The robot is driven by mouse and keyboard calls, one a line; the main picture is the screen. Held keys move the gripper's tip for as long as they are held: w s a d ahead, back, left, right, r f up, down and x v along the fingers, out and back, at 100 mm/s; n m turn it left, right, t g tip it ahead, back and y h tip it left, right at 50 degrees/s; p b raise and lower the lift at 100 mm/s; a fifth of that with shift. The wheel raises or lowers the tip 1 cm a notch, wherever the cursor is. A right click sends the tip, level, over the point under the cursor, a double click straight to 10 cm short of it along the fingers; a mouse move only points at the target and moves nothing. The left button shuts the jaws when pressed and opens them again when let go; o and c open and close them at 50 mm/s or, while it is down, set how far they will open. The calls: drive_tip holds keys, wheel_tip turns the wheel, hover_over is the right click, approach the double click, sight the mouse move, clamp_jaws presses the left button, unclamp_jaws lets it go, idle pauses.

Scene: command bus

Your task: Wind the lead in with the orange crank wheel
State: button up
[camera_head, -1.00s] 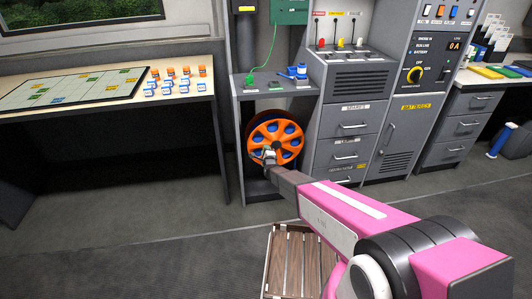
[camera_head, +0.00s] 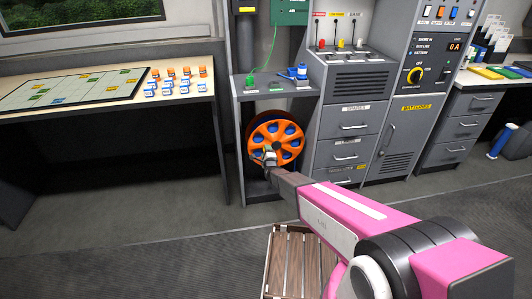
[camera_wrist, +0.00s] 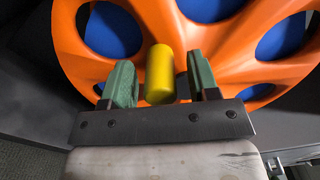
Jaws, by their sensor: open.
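The orange crank wheel (camera_head: 283,127) stands upright in the open bay under the small grey shelf in the head view, with blue showing through its round holes. It fills much of the wrist view (camera_wrist: 220,45). A yellow crank handle (camera_wrist: 159,74) sticks out from the wheel. My gripper (camera_wrist: 160,82) is open, with its green fingers on either side of the handle. A small gap shows at each side of the handle, wider on the right. In the head view my gripper (camera_head: 269,156) covers the wheel's lower left part. The lead on the drum is not clearly visible.
A green plug (camera_head: 251,80) and a blue item (camera_head: 298,72) sit on the shelf (camera_head: 268,86) above the wheel. Grey drawers (camera_head: 345,120) stand close on the right. A wooden slatted crate (camera_head: 290,262) is on the floor below my arm.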

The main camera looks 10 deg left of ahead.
drive_tip(key=v, duration=1)
drive_tip(key=shift+c, duration=0.3)
drive_tip(key=shift+c, duration=1.1)
drive_tip(key=w+a+n, duration=0.1)
drive_tip(key=w+n, duration=0.2)
drive_tip(key=n, duration=0.3)
drive_tip(key=w+a+n, duration=0.1)
drive_tip(key=w+n, duration=0.3)
drive_tip(key=n, duration=0.2)
drive_tip(key=w+a+n, duration=0.1)
drive_tip(key=w+n, duration=0.2)
drive_tip(key=n, duration=0.3)
drive_tip(key=shift+w+a, duration=0.15)
drive_tip(key=shift+w, duration=0.05)
